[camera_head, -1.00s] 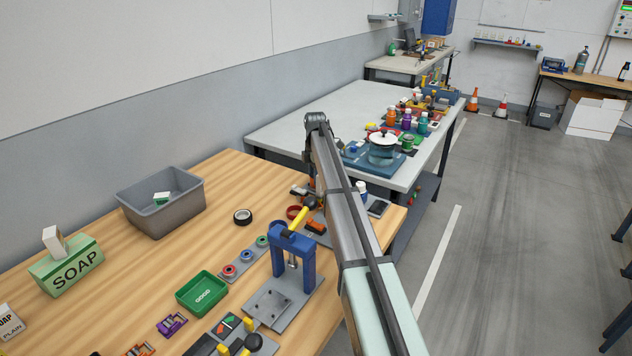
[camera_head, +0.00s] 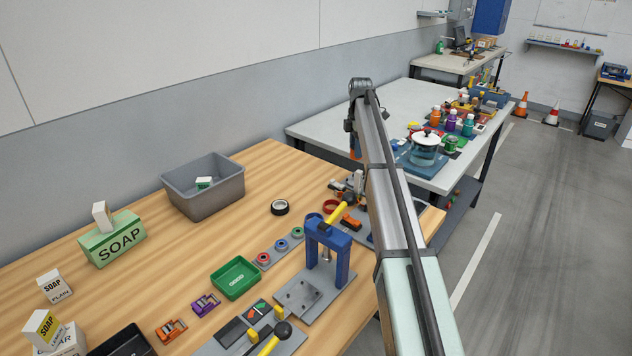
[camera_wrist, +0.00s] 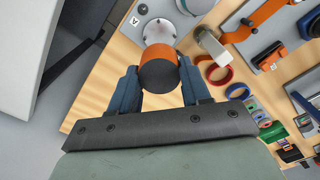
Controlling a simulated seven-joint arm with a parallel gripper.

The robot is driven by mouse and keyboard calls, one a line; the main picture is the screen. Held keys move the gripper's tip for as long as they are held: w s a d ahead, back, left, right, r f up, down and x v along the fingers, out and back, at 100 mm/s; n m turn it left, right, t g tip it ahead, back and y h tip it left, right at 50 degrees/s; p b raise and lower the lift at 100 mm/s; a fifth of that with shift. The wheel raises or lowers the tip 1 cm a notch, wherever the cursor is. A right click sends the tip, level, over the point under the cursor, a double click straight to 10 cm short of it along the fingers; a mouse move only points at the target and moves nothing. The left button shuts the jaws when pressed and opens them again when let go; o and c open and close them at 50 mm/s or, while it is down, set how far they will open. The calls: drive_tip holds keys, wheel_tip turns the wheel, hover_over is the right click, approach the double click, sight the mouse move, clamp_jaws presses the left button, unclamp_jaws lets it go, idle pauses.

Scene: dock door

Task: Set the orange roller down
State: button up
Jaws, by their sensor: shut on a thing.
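The orange roller (camera_wrist: 157,66), with a dark end face, is held between the two blue fingers of my gripper (camera_wrist: 160,88) in the wrist view. My gripper is shut on it. Beyond the roller in that view is a pale round disc (camera_wrist: 160,29) on a grey plate marked "A" (camera_wrist: 136,20). I cannot tell whether the roller touches the disc or hangs above it. In the head view my arm reaches to the far end of the wooden bench, and its links hide much of the gripper area.
On the wooden bench (camera_head: 130,285) stand a blue press (camera_head: 328,240), a green tray (camera_head: 236,279) and a grey bin (camera_head: 205,200). A pale table (camera_head: 385,100) stands beyond.

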drive_tip(key=a+n, duration=0.2)
drive_tip(key=a, duration=1.2)
drive_tip(key=s+a+n, duration=0.1)
drive_tip(key=s+a, duration=0.5)
drive_tip(key=a, duration=0.4)
drive_tip(key=s+a+n, duration=0.2)
drive_tip(key=s+a, duration=0.5)
drive_tip(key=a, duration=0.3)
drive_tip(key=s+f+m, duration=0.2)
drive_tip(key=s+m, duration=0.3)
drive_tip(key=s, duration=0.3)
drive_tip(key=shift+w+a+f, duration=0.15)
drive_tip(key=shift+a+f, duration=0.05)
drive_tip(key=shift+f, duration=2.1)
drive_tip(key=shift+w+a+f, duration=0.1)
drive_tip(key=shift+a+f, duration=0.05)
drive_tip(key=shift+f, duration=2.15)
drive_tip(key=shift+f, duration=0.15)
drive_tip(key=o, duration=1.2)
drive_tip(key=shift+c, duration=0.2)
